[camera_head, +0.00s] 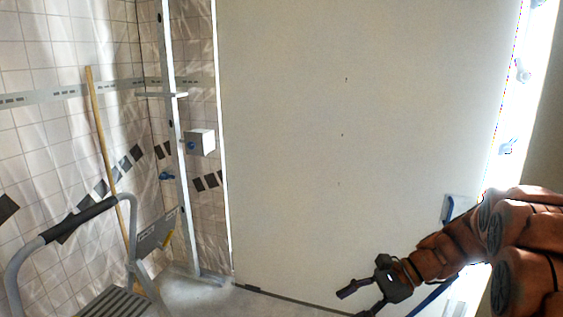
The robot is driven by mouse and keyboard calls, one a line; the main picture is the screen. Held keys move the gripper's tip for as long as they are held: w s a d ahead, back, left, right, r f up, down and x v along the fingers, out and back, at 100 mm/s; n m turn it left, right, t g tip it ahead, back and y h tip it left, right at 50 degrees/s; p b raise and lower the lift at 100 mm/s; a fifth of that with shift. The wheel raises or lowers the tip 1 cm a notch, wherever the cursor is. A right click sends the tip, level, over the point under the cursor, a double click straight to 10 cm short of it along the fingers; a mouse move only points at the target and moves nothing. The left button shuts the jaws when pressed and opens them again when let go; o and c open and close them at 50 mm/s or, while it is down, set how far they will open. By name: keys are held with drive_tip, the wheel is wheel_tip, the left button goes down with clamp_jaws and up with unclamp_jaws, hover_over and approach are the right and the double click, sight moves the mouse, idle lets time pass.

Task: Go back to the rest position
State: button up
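My gripper (359,301) is at the bottom right of the head view, at the end of my orange-brown arm. Its two dark fingers are spread apart with nothing between them. The lower finger is partly cut off by the bottom edge of the picture. A large pale panel (345,135) stands upright behind the gripper and fills the middle of the view. I cannot tell the distance between the gripper and the panel.
A metal stud frame (176,150) stands left of the panel, with a small white box (200,142) on it. A wooden pole (101,150) leans on the tiled wall (40,140). A step ladder (75,215) stands at the lower left. Some grey floor (215,298) shows clear.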

drive_tip(key=s+a+r+n+g+h+p, duration=0.1)
drive_tip(key=s+r+n+h+p, duration=0.3)
drive_tip(key=s, duration=0.4)
drive_tip(key=s+a+r+n+g+h+p, duration=0.1)
drive_tip(key=s+a+r+n+p, duration=0.1)
drive_tip(key=s+r+p, duration=0.5)
drive_tip(key=s+d+r+n+h+p, duration=0.2)
drive_tip(key=s+r+n+h+p, duration=0.1)
drive_tip(key=s, duration=0.3)
drive_tip(key=s+d+r+n+h+p, duration=0.3)
drive_tip(key=s+r+n, duration=0.1)
drive_tip(key=s, duration=0.3)
drive_tip(key=shift+s+d+n+t, duration=0.3)
drive_tip(key=shift+d+n+t, duration=0.1)
drive_tip(key=shift+n, duration=0.1)
idle(0.4)
